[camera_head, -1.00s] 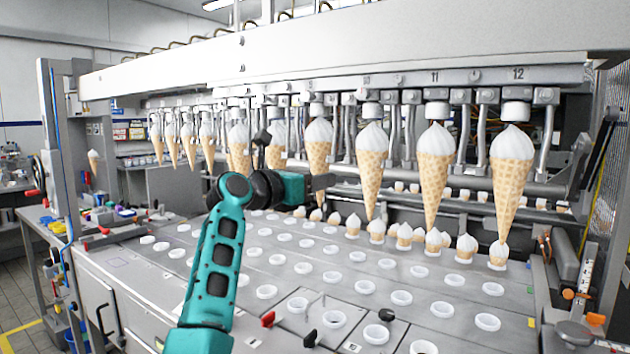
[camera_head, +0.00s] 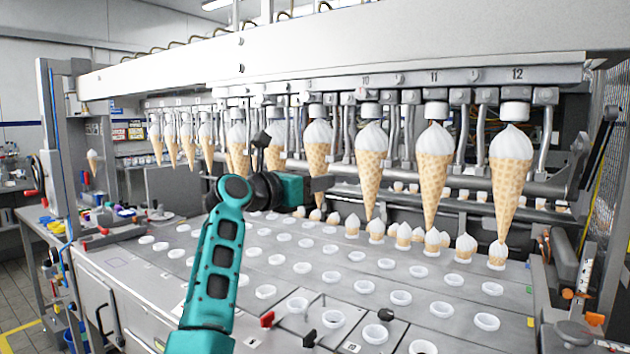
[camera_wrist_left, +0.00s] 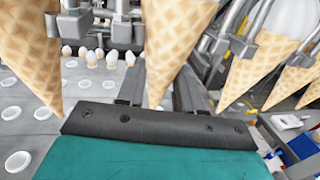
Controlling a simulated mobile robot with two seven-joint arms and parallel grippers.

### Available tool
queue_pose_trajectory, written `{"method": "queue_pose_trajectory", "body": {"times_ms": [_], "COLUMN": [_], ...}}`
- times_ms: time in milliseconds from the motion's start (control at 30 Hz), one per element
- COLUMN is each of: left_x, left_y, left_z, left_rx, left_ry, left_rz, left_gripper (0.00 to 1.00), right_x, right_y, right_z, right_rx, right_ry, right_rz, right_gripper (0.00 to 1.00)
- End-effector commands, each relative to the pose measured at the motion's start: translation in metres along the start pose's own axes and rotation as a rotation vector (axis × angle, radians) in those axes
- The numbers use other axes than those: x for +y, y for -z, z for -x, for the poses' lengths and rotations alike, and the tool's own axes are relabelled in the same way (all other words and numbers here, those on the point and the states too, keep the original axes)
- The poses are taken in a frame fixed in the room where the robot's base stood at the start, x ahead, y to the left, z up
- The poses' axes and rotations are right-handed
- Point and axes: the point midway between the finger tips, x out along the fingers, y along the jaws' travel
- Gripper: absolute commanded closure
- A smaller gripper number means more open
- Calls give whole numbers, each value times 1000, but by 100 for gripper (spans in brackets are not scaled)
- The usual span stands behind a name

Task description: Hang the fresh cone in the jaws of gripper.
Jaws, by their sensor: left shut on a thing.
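My left gripper (camera_head: 322,184) reaches in from the left and is shut on a waffle cone with a white top (camera_head: 317,150), low on its tapered part. In the left wrist view this cone (camera_wrist_left: 176,45) stands between the two fingers, its upper part cut off by the frame. The cone is upright, point down, with its top just under a holder (camera_head: 317,111) of the overhead row. I cannot tell whether that holder grips it. Similar cones hang beside it, such as one on its right (camera_head: 371,160) and one on its left (camera_head: 275,147). My right gripper is not in view.
More cones hang at the far right (camera_head: 434,165), (camera_head: 509,170). Below is a metal deck (camera_head: 215,300) with rows of white ring cups (camera_head: 298,304) and small cones at the back (camera_head: 404,236). A long beam (camera_head: 420,35) runs above. A side bench (camera_head: 60,235) stands at left.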

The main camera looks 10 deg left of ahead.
Motion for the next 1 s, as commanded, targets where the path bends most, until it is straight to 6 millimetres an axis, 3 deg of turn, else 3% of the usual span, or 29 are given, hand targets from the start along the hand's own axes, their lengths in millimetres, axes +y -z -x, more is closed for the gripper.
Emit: {"method": "queue_pose_trajectory", "body": {"times_ms": [733, 767, 1000], "left_x": [0, 0, 0], "left_y": [5, 5, 5], "left_z": [0, 0, 0], "left_rx": [-1, -1, -1], "left_ry": [0, 0, 0], "left_rz": [0, 0, 0], "left_gripper": [79, 62, 39], "right_x": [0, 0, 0], "right_y": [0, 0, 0], "right_z": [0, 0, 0], "right_rx": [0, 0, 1], "right_ry": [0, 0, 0], "right_rz": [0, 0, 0], "right_gripper": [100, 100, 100]}}
